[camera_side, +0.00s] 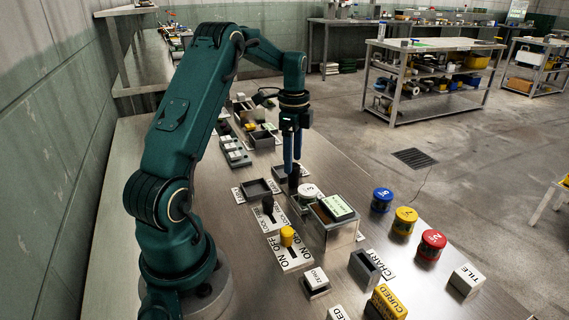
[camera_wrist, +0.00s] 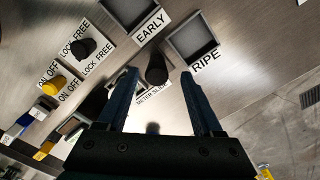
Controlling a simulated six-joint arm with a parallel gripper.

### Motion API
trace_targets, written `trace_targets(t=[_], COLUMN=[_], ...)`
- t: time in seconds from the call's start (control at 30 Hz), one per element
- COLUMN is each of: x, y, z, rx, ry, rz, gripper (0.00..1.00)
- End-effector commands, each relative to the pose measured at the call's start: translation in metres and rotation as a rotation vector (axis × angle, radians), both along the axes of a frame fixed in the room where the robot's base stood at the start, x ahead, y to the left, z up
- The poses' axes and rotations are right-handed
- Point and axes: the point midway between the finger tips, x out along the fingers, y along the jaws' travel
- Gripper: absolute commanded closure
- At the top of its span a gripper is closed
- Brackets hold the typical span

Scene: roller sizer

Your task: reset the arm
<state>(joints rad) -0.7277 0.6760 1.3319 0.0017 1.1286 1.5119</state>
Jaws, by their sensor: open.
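My gripper (camera_side: 293,166) points down over the steel bench, its two blue fingers apart and empty. In the wrist view my gripper (camera_wrist: 158,73) has a black knob (camera_wrist: 157,68) between or beyond its fingertips, by a label reading METER SLIDE; I cannot tell whether they touch. In the side view a dark upright knob (camera_side: 293,182) stands just below the fingertips. Beside it are a white round piece marked 3 (camera_side: 308,190) and a metal box with a green-lit display (camera_side: 338,207).
A yellow ON/OFF knob (camera_side: 287,236) and a black LOCK/FREE knob (camera_side: 268,205) stand left of the box. Blue (camera_side: 381,200), yellow (camera_side: 405,221) and red (camera_side: 432,245) jars stand to the right. Trays marked EARLY (camera_wrist: 130,12) and RIPE (camera_wrist: 193,42) lie near my gripper.

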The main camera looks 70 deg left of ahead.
Motion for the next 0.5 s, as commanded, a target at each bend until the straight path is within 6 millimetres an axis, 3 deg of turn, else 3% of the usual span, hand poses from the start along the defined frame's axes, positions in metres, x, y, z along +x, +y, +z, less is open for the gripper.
trace_targets(t=[0.2, 0.5], x=[0.000, 0.000], y=[0.001, 0.000], z=[0.019, 0.020], rx=[0.002, 0.001], ry=[-0.001, -0.001], rz=[0.000, -0.002], gripper=[0.32, 0.32])
